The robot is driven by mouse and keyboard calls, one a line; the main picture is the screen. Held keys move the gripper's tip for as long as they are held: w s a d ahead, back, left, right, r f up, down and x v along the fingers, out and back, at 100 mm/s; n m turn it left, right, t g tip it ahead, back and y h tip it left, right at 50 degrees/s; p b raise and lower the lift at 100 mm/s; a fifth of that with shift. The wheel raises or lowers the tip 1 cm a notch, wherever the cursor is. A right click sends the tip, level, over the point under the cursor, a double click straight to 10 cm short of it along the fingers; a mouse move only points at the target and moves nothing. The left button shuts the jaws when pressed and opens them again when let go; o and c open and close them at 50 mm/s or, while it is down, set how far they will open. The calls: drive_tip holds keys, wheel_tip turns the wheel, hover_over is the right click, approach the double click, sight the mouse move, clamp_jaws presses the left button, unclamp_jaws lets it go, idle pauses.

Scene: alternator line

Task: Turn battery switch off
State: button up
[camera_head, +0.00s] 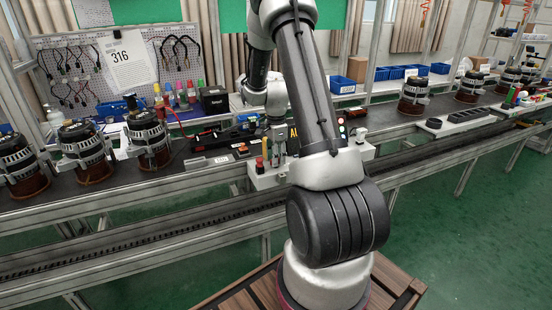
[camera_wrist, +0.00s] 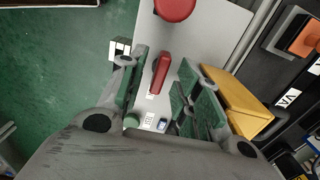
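The red lever (camera_wrist: 160,72), which looks like the battery switch, stands out on a light grey panel (camera_wrist: 215,30) in the wrist view. My gripper (camera_wrist: 168,76) is open, with its green-padded fingers either side of the lever in the picture. The lever appears nearer the left finger, and I see no contact. I cannot tell how deep it sits between the fingers. In the head view my gripper (camera_head: 276,143) points down over the white control box (camera_head: 268,181) at the front edge of the line. The lever is not clear there.
A round red knob (camera_wrist: 175,8) is beside the lever on the panel. A yellow block (camera_wrist: 237,103) lies close to the right finger. An orange button (camera_wrist: 304,40) is further right. Alternators (camera_head: 148,138) stand left on the line. Green floor is open in front.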

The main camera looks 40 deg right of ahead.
drive_tip(key=shift+f, duration=0.3)
drive_tip(key=shift+c, duration=0.2)
clamp_jaws()
